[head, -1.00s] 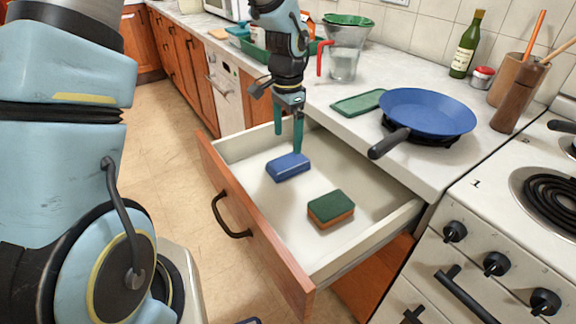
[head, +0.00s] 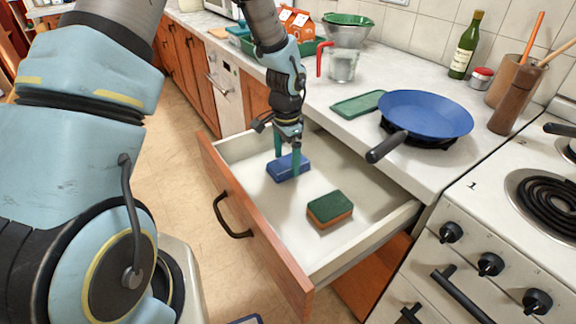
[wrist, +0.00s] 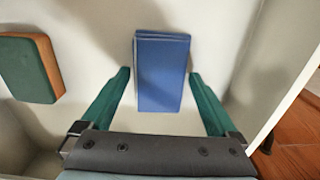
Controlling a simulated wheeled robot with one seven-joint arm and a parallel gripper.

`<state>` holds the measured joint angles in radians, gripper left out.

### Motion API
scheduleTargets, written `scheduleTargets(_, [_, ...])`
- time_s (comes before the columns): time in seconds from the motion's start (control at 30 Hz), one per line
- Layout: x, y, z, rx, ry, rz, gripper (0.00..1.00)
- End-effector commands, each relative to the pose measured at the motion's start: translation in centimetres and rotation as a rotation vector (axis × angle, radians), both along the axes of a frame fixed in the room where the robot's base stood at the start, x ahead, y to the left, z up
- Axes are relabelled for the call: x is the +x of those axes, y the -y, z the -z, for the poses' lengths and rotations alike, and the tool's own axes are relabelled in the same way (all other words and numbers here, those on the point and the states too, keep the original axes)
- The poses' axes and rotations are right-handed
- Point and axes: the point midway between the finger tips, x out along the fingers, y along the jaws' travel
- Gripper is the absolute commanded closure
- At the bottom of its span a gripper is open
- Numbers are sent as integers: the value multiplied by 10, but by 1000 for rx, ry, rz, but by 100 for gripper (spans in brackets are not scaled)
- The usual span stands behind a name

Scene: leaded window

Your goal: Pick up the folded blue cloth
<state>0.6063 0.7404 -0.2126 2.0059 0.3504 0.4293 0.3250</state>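The folded blue cloth (head: 284,169) lies flat on the floor of the open drawer, near its far end in the head view. In the wrist view the cloth (wrist: 161,72) is a blue block with layered edges at its far side. My gripper (head: 288,160) points down at the cloth. In the wrist view its two green fingers (wrist: 160,78) are spread apart, one on each side of the cloth, with a gap on both sides. The gripper is open and holds nothing.
A green and orange sponge (head: 330,209) lies in the drawer (head: 262,235) beside the cloth. The drawer walls stand close around. On the counter are a blue pan (head: 426,114) and a green folded cloth (head: 359,104). The stove (head: 500,215) is at right.

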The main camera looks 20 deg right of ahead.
Motion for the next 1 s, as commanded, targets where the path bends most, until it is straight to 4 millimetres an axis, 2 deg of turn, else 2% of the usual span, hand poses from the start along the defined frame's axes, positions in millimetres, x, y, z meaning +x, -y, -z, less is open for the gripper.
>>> scheduleTargets(0.07, [0,0,0,0,0,0,16])
scheduleTargets(0.6, [0,0,0,0,0,0,76])
scheduleTargets(0.83, [1,0,-5,-1,1,-1,78])
scheduleTargets(1.0, [2,0,-31,-3,5,-1,78])
